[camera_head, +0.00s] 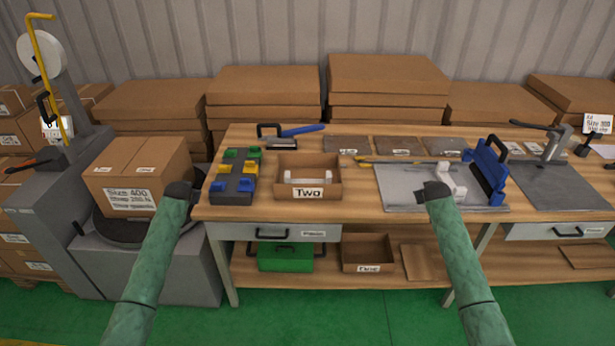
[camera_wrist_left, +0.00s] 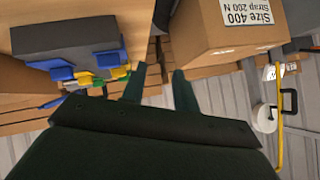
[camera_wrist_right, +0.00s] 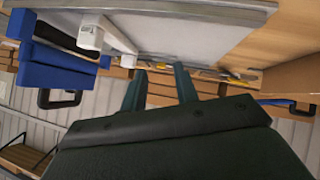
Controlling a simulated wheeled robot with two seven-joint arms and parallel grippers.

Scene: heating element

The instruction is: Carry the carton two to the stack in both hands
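The open brown carton labelled "Two" (camera_head: 281,194) stands upright on the workbench (camera_head: 355,204), left of its middle, with a white piece inside. My left gripper (camera_head: 182,190) is left of the carton, in front of the bench's left end; its two fingers are apart and empty in the left wrist view (camera_wrist_left: 158,78). My right gripper (camera_head: 436,190) is right of the carton, over the grey plate; its fingers are apart and empty in the right wrist view (camera_wrist_right: 159,76). Neither touches the carton. Stacks of flat cartons (camera_head: 265,85) stand behind the bench.
A closed "Size 400" box (camera_head: 140,170) sits on a grey machine at left. A dark block with coloured pieces (camera_head: 233,186) is left of the carton. The grey plate (camera_head: 398,180) carries a blue-and-white device (camera_head: 487,170). A black-and-blue tool (camera_head: 290,134) lies behind the carton.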

